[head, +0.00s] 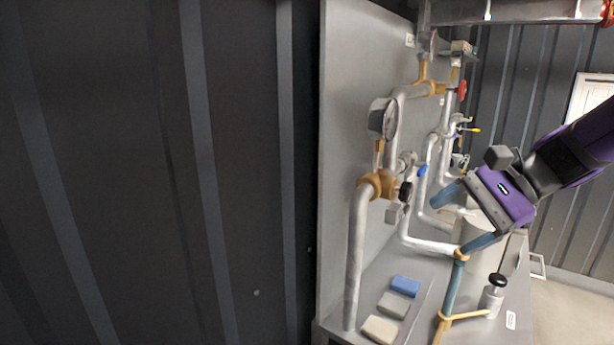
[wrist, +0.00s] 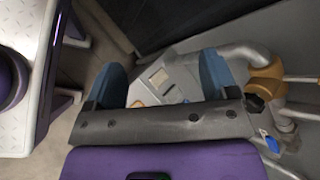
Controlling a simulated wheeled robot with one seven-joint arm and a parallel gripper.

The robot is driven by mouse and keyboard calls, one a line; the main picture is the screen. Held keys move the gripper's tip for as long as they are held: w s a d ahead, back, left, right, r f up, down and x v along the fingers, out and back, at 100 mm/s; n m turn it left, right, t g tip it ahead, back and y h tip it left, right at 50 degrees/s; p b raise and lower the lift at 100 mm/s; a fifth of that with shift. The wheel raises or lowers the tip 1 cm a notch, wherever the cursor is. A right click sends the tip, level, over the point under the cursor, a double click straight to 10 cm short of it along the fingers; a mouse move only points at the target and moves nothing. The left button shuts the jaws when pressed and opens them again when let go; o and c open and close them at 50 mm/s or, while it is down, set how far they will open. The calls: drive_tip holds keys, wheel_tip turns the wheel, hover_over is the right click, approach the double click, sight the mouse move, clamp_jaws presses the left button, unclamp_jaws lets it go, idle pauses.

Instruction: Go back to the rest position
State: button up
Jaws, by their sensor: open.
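My gripper (head: 463,217) is purple and grey with blue fingers and hangs at the right of the head view, in front of the pump's pipework. Its two fingers are spread apart with nothing between them. It also shows in the wrist view (wrist: 165,84), pointing toward the bench surface with the small blocks and the pipes. In the head view, one fingertip overlaps the pipes and the other appears near a brass fitting (head: 460,255); I cannot tell whether it touches.
Grey pipes with a gauge (head: 383,118) run along a grey panel (head: 345,150). A blue block (head: 405,286), a grey block (head: 394,305) and a beige block (head: 380,329) lie on the bench. A black-knobbed cylinder (head: 492,300) stands at the right. Dark corrugated wall (head: 130,170) fills the left.

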drive_tip(key=s+d+r+n+t+h, duration=0.2)
drive_tip(key=s+d+n+h, duration=0.1)
drive_tip(key=s+n+h, duration=0.2)
drive_tip(key=s+d+r+n+t+h, duration=0.2)
drive_tip(key=s+d+n+h, duration=0.2)
drive_tip(key=s, duration=0.4)
drive_tip(key=shift+n+h, duration=0.6)
drive_tip(key=shift+n, duration=0.6)
drive_tip(key=shift+s, duration=0.1)
idle(1.6)
